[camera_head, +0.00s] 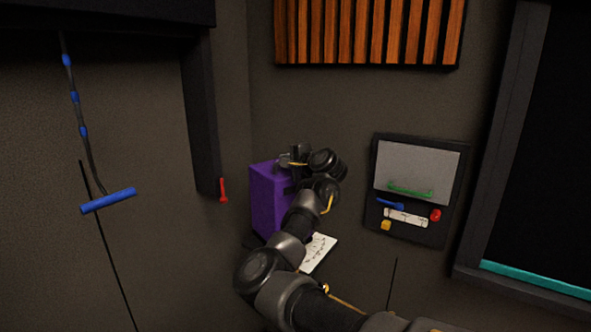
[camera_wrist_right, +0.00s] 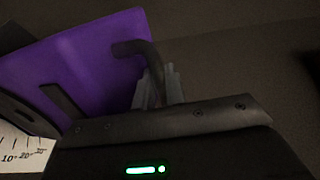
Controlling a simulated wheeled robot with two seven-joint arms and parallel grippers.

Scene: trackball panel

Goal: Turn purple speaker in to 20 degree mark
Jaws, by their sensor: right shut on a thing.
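The purple speaker (camera_head: 265,200) stands in the corner, partly hidden behind my right arm. In the right wrist view its purple face (camera_wrist_right: 85,65) fills the upper left, with a dark bent handle (camera_wrist_right: 135,48) on it. My right gripper (camera_head: 292,160) is at the speaker's top; in the wrist view its grey fingers (camera_wrist_right: 160,88) are shut on the handle. A white scale card (camera_head: 318,252) lies below the speaker, partly covered by my arm. In the wrist view the scale (camera_wrist_right: 20,148) shows 10, 20 and a blurred further number; the pointer's exact reading cannot be told. My left gripper is not in view.
A wall panel (camera_head: 376,215) with a green handle, blue lever, and red and yellow knobs is to the right. A red handle (camera_head: 223,190) and a hanging blue bar (camera_head: 108,201) are to the left. Wooden slats (camera_head: 365,30) are above.

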